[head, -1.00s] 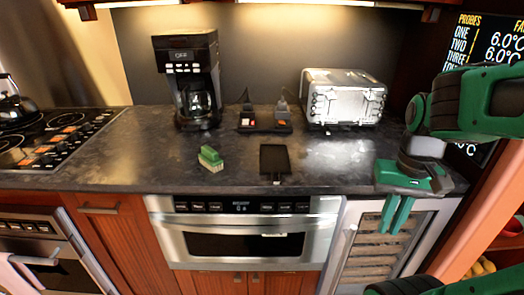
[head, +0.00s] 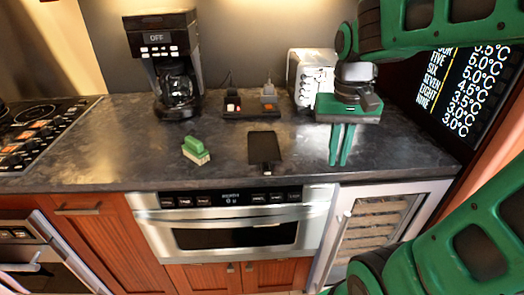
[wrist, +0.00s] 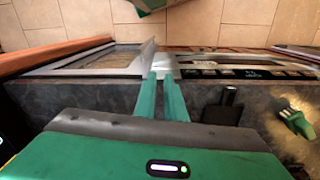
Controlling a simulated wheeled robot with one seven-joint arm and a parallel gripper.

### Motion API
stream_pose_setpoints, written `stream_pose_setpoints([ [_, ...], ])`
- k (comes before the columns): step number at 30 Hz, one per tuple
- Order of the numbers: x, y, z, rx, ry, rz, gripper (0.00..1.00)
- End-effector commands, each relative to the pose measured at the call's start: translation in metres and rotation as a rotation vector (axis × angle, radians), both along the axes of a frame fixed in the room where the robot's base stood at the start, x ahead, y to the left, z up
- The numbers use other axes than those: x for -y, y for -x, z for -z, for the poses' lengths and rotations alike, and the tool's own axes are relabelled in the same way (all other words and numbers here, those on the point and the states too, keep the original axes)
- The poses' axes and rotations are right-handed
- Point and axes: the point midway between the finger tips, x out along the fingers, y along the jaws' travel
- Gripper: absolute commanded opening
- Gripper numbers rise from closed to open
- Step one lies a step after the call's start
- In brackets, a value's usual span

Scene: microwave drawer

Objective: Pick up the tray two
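A flat black tray-like slab (head: 264,146) with a short tab at its front lies on the dark counter. It also shows in the wrist view (wrist: 222,112), right of my fingers. A second black tray (head: 250,113) lies behind it against the wall, with small red and orange items on it. I cannot tell which one is tray two. My gripper (head: 340,162) is right of the flat black slab, fingers pointing down over the counter, apart from it. In the wrist view my gripper (wrist: 160,78) has a narrow gap between its fingers, with nothing held.
A green block-like item (head: 196,150) sits left of the slab. A coffee maker (head: 166,70) and a toaster (head: 306,75) stand at the back. The cooktop (head: 40,130) is at left. The microwave drawer (head: 235,225) is below the counter edge.

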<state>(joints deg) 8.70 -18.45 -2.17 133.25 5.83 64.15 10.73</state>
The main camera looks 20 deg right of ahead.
Motion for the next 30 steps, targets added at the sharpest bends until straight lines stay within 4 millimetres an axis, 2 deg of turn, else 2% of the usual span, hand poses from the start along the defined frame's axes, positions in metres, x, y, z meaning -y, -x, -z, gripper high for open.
stream_pose_setpoints([
  [1, -0.019, -0.028, -0.008, 0.000, 0.003, -0.034, 0.10],
  [3, -0.046, -0.059, -0.018, -0.001, -0.001, -0.066, 0.10],
  [6, -0.084, -0.093, -0.028, 0.000, -0.011, -0.107, 0.10],
  [9, -0.115, -0.115, -0.034, 0.001, -0.022, -0.136, 0.10],
  [12, -0.134, -0.126, -0.037, 0.000, -0.031, -0.151, 0.10],
  [16, -0.142, -0.130, -0.028, -0.003, -0.036, -0.158, 0.10],
  [24, -0.140, -0.130, 0.010, -0.003, -0.035, -0.155, 0.10],
  [30, -0.139, -0.130, 0.022, -0.003, -0.035, -0.154, 0.10],
])
